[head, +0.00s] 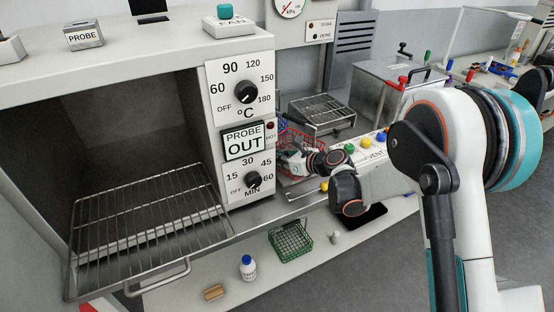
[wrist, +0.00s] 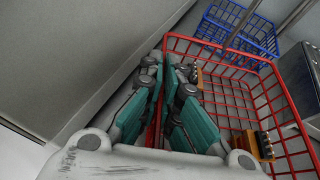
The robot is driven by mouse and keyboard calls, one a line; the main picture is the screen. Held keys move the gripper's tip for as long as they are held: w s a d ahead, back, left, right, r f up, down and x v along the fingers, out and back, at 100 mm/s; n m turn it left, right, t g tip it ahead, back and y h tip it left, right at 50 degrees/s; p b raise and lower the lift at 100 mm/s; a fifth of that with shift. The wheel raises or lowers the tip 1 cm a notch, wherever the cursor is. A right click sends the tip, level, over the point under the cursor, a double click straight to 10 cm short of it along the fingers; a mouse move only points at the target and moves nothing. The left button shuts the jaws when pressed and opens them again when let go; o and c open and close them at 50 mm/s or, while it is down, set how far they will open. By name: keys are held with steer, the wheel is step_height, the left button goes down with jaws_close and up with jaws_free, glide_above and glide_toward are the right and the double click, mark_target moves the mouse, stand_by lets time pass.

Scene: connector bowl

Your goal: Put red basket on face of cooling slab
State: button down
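The red wire basket (wrist: 237,56) fills the right of the wrist view; in the head view it shows partly (head: 296,137) behind my gripper, beside the oven's control panel. My gripper (wrist: 161,75) has its teal fingers on either side of the basket's near-left wall, close together, with a strip of red wire between them. It seems shut on that wall. In the head view my gripper (head: 300,162) is small and partly hides the basket. A grey metal block with a slatted top (head: 322,112) stands just beyond; it may be the cooling slab.
The oven's wire shelf (head: 150,225) sticks out at left. A blue basket (wrist: 240,30) stands just behind the red one. A green basket (head: 290,241) and a white bottle (head: 248,268) are on the lower shelf. A metal box (head: 395,85) stands farther right.

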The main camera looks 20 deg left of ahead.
steer(key=shift+f, duration=0.1)
steer(key=c, duration=1.8)
jaws_free()
steer(key=shift+d+r, duration=0.25)
steer(key=p+v, duration=0.3)
steer(key=v, duration=0.8)
steer(key=shift+s+d, duration=0.2)
steer(key=shift+d, duration=0.05)
